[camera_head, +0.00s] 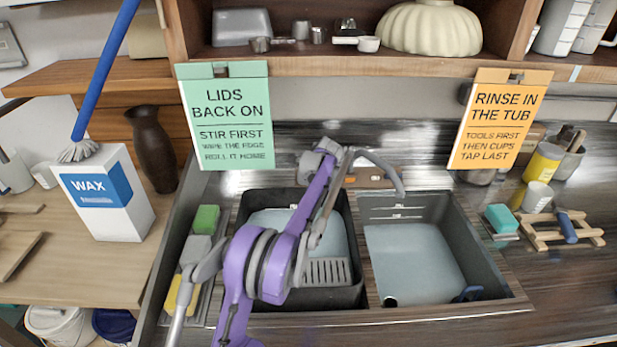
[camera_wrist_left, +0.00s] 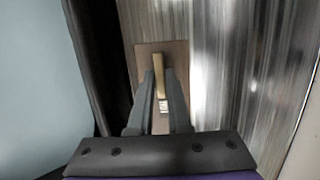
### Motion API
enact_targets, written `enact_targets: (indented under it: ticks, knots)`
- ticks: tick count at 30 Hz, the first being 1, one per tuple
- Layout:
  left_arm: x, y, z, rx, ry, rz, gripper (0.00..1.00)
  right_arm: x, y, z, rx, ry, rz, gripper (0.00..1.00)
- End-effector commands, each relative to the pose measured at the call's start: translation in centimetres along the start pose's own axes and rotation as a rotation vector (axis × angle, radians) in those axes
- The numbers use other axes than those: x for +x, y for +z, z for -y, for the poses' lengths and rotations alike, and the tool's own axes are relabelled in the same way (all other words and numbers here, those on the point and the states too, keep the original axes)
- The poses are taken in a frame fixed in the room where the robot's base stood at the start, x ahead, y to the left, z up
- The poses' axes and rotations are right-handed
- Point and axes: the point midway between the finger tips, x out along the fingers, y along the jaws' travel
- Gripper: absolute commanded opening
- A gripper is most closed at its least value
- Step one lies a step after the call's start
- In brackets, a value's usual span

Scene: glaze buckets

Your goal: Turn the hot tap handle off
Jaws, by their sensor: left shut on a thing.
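The tap's curved grey spout (camera_head: 392,172) rises behind the two sink basins in the head view. Its wooden base (camera_head: 368,180) is partly hidden by my purple left arm. In the left wrist view a narrow tan tap handle (camera_wrist_left: 159,74) stands on a brown plate (camera_wrist_left: 176,56). My left gripper (camera_wrist_left: 161,98) has one finger on each side of this handle and is shut on it. I cannot make out a hot mark on it. In the head view the left fingertips are hard to tell apart from the wrist and tap. My right gripper is not in view.
The left basin (camera_head: 347,296) holds a grey ribbed tray under my arm. The right basin (camera_head: 480,262) has pale water-like fill and a dark blue item. A wax box (camera_head: 105,195) stands left. Green (camera_head: 223,118) and orange (camera_head: 500,118) signs hang from the shelf.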

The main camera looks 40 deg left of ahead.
Motion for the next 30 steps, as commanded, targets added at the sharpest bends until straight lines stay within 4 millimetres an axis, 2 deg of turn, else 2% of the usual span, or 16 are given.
enact_targets:
  ticks: [10, 11, 15, 25, 30]
  knots:
    - [0.0, 0.0, 0.0, 0.004, -0.001, 0.001, 0.0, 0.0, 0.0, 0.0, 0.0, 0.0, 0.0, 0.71]
    - [0.0, 0.0, 0.0, 0.004, -0.001, 0.001, 0.22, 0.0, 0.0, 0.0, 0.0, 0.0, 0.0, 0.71]
    - [0.0, 0.0, 0.0, 0.003, -0.001, 0.001, 0.46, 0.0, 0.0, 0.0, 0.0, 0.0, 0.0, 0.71]
    - [-0.3, 0.0, 0.0, 0.002, 0.0, 0.0, 0.46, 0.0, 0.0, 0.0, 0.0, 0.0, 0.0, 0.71]
    - [-2.4, -0.1, -0.1, 0.003, 0.0, -0.001, 0.46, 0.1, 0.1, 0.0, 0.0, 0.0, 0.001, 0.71]
